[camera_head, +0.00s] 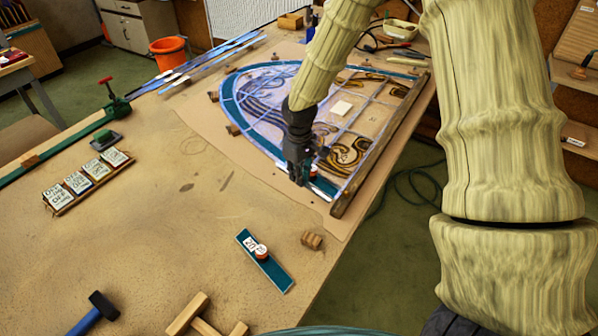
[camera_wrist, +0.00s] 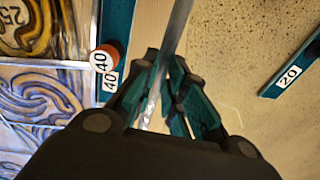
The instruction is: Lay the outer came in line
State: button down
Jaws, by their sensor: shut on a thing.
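My gripper (camera_head: 301,180) is low over the near corner of the leaded panel (camera_head: 341,108). In the wrist view my gripper (camera_wrist: 168,98) is shut on a thin grey came strip (camera_wrist: 180,28), which runs up out of the picture between the fingers. The came lies over the bare tan strip beside a teal border piece (camera_wrist: 116,28). A round orange-rimmed knob marked 40 (camera_wrist: 104,58) sits at the end of that piece. The came's far end is out of the wrist view, and I cannot tell whether the came touches the board.
A dark wooden batten (camera_head: 384,146) runs along the panel's right side. A loose teal piece marked 20 (camera_head: 277,273) and a small wooden block (camera_head: 312,240) lie on the near table. Metal strips (camera_head: 222,56) lie at the back left.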

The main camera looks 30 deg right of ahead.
aim_at(299, 193)
jog(key=shift+s+f, duration=0.1)
jog(key=shift+f, duration=0.3)
jog(key=shift+w+f+b, duration=0.25)
jog(key=shift+f+b, duration=0.25)
jog(key=shift+f, duration=0.6)
jog(key=shift+s+f, duration=0.15)
jog(key=shift+f, duration=0.4)
jog(key=shift+f+b, duration=0.35)
jog(key=shift+f, duration=0.1)
jog(key=shift+f, duration=0.1)
jog(key=c, duration=1.1)
grip_release()
